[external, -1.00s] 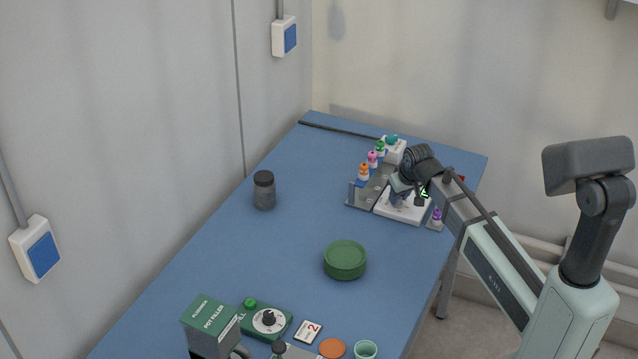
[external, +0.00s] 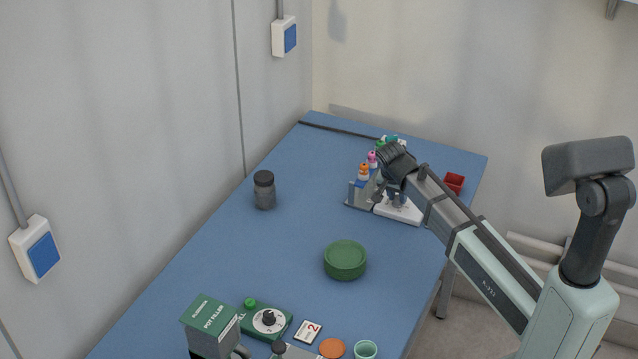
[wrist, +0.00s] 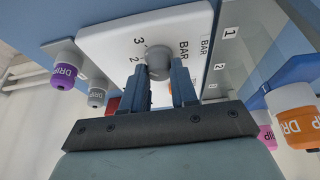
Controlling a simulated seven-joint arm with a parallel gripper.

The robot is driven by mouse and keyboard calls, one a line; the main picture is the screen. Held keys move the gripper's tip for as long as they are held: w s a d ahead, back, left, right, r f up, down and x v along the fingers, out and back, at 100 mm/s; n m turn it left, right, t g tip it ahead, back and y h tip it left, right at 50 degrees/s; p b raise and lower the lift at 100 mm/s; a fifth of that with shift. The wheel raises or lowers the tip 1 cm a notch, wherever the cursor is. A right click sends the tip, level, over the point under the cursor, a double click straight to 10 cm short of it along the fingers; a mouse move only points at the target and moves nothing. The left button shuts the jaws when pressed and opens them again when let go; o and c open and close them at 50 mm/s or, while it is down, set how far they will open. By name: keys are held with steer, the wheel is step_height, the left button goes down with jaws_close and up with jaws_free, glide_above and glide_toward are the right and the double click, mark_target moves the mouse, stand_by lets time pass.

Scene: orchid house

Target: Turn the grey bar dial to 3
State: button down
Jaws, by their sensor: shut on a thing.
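The grey bar dial (wrist: 158,58) is a round grey knob on a white plate (wrist: 105,42) marked BAR. The numbers 3 and 2 show on the plate to the left of the knob in the wrist view. My gripper (wrist: 161,76) has its two blue fingers on either side of the knob, shut on it. The knob's pointer and exact setting are hidden by the fingers. In the external view my gripper (external: 381,190) is over the white plate (external: 402,213), and the dial itself is hidden there.
Orange-capped (external: 364,171), pink-capped (external: 372,158) and purple-capped (wrist: 64,70) drip bottles stand around the plate. A red container (external: 454,183) is at the far right. A dark-lidded jar (external: 264,190) and a green round container (external: 345,260) stand on the open blue table (external: 285,245).

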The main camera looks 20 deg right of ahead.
steer(key=shift+m+g, duration=0.4)
steer(key=shift+m, duration=0.8)
steer(key=shift+h, duration=0.3)
steer(key=c, duration=0.9)
jaws_free()
steer(key=v, duration=1.3)
steer(key=shift+a+r, duration=0.1)
steer(key=shift+r, duration=0.3)
